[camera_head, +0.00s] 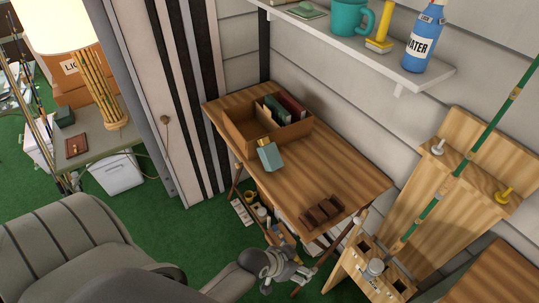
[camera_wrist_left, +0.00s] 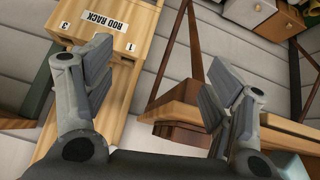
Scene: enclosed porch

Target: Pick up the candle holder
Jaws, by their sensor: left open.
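A dark brown block with several square sections (camera_head: 322,214), which looks like the candle holder, lies near the front right edge of the wooden folding table (camera_head: 350,178). My left gripper (camera_head: 287,268) is in front of that edge, lower in the picture than the block, apart from it and empty. In the left wrist view its two fingers (camera_wrist_left: 158,75) are spread wide. A brown block (camera_wrist_left: 185,136), probably the same one, shows beside the right finger at the table edge, partly hidden. My right gripper is not in view.
A wooden rod rack (camera_head: 345,272) stands close right of my left gripper and also shows in the wrist view (camera_wrist_left: 122,75). A shelf (camera_head: 335,42) hangs above. The table's middle is clear.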

